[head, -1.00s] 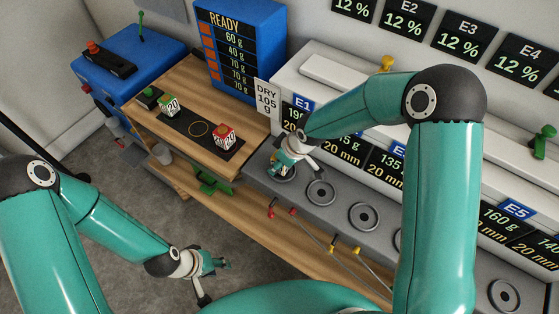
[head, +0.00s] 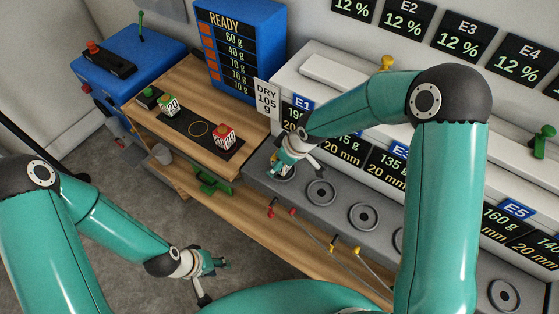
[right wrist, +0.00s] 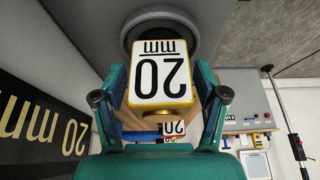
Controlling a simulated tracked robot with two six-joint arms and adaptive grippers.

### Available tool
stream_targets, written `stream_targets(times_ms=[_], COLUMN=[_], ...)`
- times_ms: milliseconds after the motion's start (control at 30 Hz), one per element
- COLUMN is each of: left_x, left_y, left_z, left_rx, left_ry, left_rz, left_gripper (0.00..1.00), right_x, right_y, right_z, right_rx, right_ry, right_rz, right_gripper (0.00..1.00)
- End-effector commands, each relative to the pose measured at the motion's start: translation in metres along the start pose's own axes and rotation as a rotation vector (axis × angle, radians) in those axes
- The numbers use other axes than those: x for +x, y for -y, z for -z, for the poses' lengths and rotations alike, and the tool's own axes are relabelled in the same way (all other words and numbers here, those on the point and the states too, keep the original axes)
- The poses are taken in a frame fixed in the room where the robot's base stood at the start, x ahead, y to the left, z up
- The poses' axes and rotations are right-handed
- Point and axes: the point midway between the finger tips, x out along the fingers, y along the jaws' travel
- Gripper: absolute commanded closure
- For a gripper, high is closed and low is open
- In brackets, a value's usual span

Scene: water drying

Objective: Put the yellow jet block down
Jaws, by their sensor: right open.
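The yellow jet block (right wrist: 160,75) shows in the right wrist view, its white face marked "20 mm" and its edges yellow. It is between the two fingers of my right gripper (right wrist: 160,88), which is open around it. A dark round seat (right wrist: 197,32) shows just beyond the block. In the head view my right gripper (head: 288,172) is low over the grey ledge below the E1 sign (head: 302,104), and hides the block there. My left gripper (head: 214,280) is empty with its fingers apart, above the floor at the lower left.
A green-topped block (head: 169,106) and a red-topped block (head: 224,137) stand on the black mat (head: 188,126) on the wooden bench. More round seats (head: 321,192) along the ledge are empty. Several rods with red and yellow ends (head: 334,250) lie in front of the ledge.

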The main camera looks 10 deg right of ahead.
Motion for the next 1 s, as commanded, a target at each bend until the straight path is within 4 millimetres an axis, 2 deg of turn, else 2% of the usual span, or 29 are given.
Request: stream_targets(times_ms=[400, 533, 700, 1000], left_x=[0.004, 0.006, 0.007, 0.006], left_y=[0.002, 0.002, 0.002, 0.002], left_z=[0.000, 0.000, 0.000, 0.000], left_rx=[0.000, 0.000, 0.000, 0.000], left_ry=[0.000, 0.000, 0.000, 0.000], left_rz=[0.000, 0.000, 0.000, 0.000], left_gripper=[0.60, 0.60, 0.60, 0.60], right_x=[-0.078, -0.098, -0.111, -0.113], right_y=[-0.001, 0.000, 0.000, 0.001], right_z=[0.001, 0.001, 0.001, 0.001], right_rx=[0.000, -0.001, -0.001, -0.001], right_ry=[-0.005, -0.004, -0.002, 0.000], right_rz=[-0.004, -0.002, 0.000, 0.001], right_gripper=[0.28, 0.28, 0.28, 0.28])
